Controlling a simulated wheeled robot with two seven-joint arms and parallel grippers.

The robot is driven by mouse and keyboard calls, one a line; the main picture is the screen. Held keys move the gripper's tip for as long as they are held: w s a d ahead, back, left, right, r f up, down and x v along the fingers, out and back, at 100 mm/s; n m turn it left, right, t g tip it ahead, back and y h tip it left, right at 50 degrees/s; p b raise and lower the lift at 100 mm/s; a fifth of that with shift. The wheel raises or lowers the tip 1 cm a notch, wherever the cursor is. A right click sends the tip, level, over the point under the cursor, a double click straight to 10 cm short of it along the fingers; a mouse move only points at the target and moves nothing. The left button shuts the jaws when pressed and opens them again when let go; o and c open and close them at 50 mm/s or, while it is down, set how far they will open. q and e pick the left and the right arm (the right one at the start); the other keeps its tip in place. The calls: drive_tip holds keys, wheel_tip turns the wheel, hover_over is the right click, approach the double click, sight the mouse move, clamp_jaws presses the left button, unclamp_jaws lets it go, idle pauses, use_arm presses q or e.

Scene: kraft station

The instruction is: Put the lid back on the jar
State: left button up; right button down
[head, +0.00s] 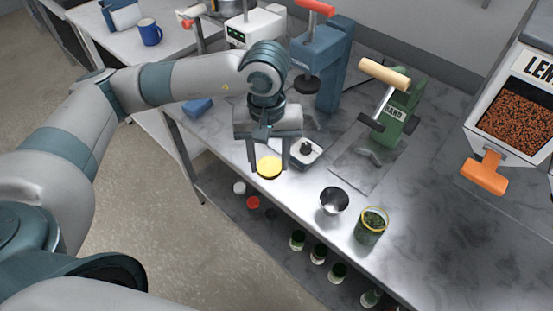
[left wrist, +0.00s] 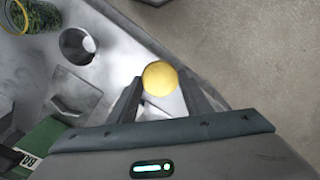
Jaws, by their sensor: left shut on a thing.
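A round yellow lid (head: 269,166) is held between the fingertips of my left gripper (head: 267,171), near the front edge of the table. The lid also shows in the left wrist view (left wrist: 160,79), between the two fingers (left wrist: 162,92). The open glass jar (head: 371,226) stands upright to the right, with green contents and a yellow rim. The jar also shows at the top left corner of the left wrist view (left wrist: 32,14). My left gripper is well to the left of the jar in the head view. My right gripper is not seen.
A metal cup (head: 334,201) stands between the lid and the jar. A small scale (head: 303,152) sits behind my gripper. A green press (head: 393,112), a blue press (head: 325,65) and a dispenser (head: 515,105) stand farther back. Several small jars (head: 319,253) are on a shelf below.

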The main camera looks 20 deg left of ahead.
use_arm(q)
drive_tip(key=m, duration=0.3)
drive_tip(key=s+a+m+b, duration=0.1)
drive_tip(key=m, duration=0.1)
drive_tip(key=shift+s+f, duration=0.1)
drive_tip(key=shift+f, duration=0.1)
